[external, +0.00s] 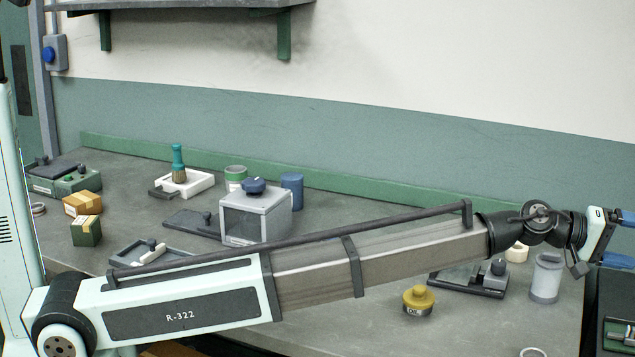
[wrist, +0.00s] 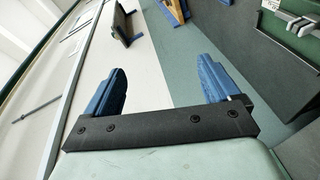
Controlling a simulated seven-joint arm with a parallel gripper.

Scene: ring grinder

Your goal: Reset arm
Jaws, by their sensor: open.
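My arm stretches across the front of the bench to the right in the external view. My gripper (external: 622,238) is at the right edge of that view, its two blue fingers spread apart and pointing right, partly cut off by the frame. In the wrist view my gripper (wrist: 163,68) shows both blue fingers wide apart with nothing between them. The wrist view is tilted and looks toward the wall and a shelf (wrist: 122,22). No object is held.
The grey bench (external: 350,195) carries a grey box with a blue knob (external: 256,213), a white tray (external: 200,186), a yellow oil pot (external: 418,301) and a grey canister (external: 546,277). A dark case (external: 617,290) stands at the right, below my gripper in the picture.

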